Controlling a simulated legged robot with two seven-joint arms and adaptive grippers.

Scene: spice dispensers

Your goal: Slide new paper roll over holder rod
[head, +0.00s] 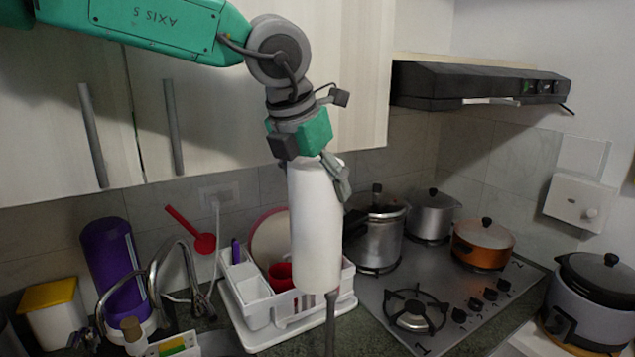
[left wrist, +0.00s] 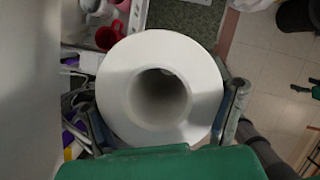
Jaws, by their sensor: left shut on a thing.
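The white paper roll (head: 315,225) hangs nearly upright, slightly tilted, in the middle of the head view. My left gripper (head: 319,166) is shut on its upper end from above. In the left wrist view, the roll's round end (left wrist: 118,82) and hollow core fill the space between the two fingers; no rod is visible in the core. A thin dark grey holder rod (head: 331,325) stands upright at the roll's lower right edge. Its top meets the roll's bottom rim in the picture; whether it touches or enters the core I cannot tell. My right gripper is not in view.
A white dish rack (head: 262,334) with a red cup and plate stands behind the roll. The gas hob (head: 408,283) with several pots is at right. A faucet (head: 168,262) and purple cylinder (head: 112,262) are at left. Cabinets (head: 230,110) lie behind the arm.

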